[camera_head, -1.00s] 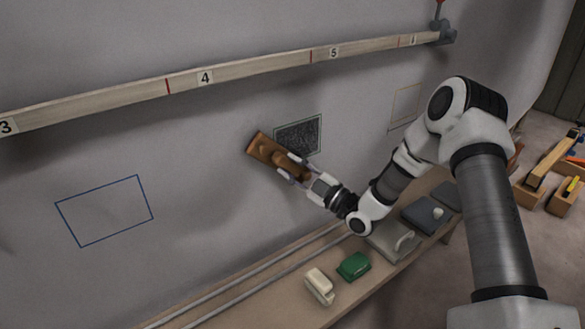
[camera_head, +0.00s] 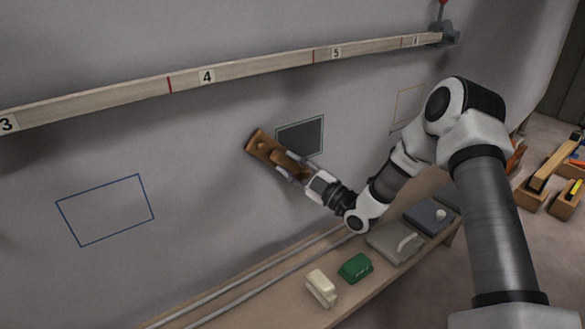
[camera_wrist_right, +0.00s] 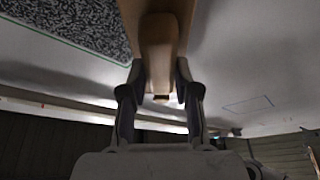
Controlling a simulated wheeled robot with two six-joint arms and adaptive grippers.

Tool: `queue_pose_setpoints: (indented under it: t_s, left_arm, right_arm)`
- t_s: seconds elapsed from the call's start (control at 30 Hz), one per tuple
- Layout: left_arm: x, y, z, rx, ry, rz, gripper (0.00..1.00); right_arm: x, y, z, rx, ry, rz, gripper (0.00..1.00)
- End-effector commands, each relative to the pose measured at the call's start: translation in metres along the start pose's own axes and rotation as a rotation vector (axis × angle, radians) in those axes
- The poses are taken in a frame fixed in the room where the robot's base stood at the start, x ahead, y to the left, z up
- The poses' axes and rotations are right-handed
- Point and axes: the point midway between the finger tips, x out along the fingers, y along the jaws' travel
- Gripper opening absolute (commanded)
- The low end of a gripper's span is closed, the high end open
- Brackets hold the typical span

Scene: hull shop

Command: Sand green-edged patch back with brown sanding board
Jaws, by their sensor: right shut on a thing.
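The green-edged patch (camera_head: 301,135) is a dark grey rectangle on the pale wall. It also shows in the right wrist view (camera_wrist_right: 65,25) at the upper left, with a speckled black-and-grey surface and a thin green border. My right gripper (camera_head: 292,170) is shut on the handle of the brown sanding board (camera_head: 261,144). In the right wrist view the board (camera_wrist_right: 132,14) sits beside the patch. In the head view the board overlaps the patch's lower left corner. I cannot tell whether the board touches the wall. My left gripper is out of view.
A numbered wooden batten (camera_head: 245,71) runs along the wall above. A shelf below holds a cream block (camera_head: 321,288), a green block (camera_head: 355,267), a grey tool with a handle (camera_head: 394,243) and a dark board (camera_head: 427,215). A blue outline (camera_head: 104,210) marks the bare wall at left.

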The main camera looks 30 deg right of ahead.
Motion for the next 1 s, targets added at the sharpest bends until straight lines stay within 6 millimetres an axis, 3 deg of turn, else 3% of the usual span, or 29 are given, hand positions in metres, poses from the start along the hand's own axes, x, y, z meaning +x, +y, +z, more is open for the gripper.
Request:
queue_pose_setpoints:
  t_s: [0.5, 1.0]
  left_arm:
    - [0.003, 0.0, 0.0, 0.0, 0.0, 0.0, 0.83]
    - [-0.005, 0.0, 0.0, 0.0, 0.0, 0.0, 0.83]
  right_arm:
    - [0.005, 0.001, 0.002, 0.0, 0.0, 0.001, 0.0]
    - [-0.003, 0.026, 0.025, -0.001, -0.001, 0.003, 0.0]
